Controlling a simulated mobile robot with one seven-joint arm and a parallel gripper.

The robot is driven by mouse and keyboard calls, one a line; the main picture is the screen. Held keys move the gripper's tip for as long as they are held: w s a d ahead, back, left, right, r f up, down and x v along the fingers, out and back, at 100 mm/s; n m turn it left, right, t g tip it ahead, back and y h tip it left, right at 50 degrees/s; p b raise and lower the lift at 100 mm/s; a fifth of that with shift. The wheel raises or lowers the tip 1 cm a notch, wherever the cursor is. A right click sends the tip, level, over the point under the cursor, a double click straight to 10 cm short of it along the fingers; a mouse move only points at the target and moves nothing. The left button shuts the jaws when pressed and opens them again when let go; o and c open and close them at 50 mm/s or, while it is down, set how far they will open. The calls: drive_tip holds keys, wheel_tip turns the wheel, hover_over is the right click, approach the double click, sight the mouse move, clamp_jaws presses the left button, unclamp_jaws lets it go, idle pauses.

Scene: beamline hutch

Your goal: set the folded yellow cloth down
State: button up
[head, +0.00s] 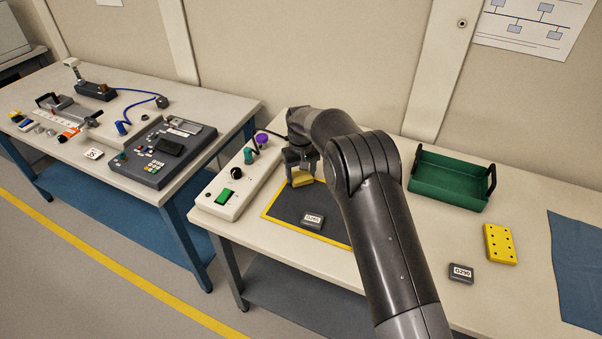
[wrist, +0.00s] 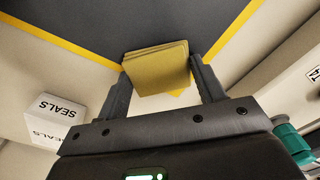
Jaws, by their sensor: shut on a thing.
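The folded yellow cloth (head: 303,180) is at the far part of a dark grey mat with a yellow border (head: 282,208). My gripper (head: 301,168) points down over the mat and is shut on the cloth. In the wrist view the folded cloth (wrist: 157,65) sits between the two fingers of my gripper (wrist: 161,72), with its layered edge showing. The mat's dark surface (wrist: 100,25) lies behind it. I cannot tell whether the cloth touches the mat. My arm hides the mat's right part in the head view.
A labelled grey block (head: 313,222) lies on the mat. A control box (head: 228,192) stands left of it. A green tray (head: 450,180), a yellow dotted block (head: 500,244), another grey block (head: 461,273) and a blue sheet (head: 580,265) are right. A SEALS box (wrist: 55,118) shows in the wrist view.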

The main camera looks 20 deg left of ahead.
sight(301, 176)
drive_tip(key=o, duration=0.9)
drive_tip(key=shift+f, duration=0.1)
drive_tip(key=shift+o, duration=0.2)
wheel_tip(301, 176, up, 12)
drive_tip(key=shift+r, duration=0.2)
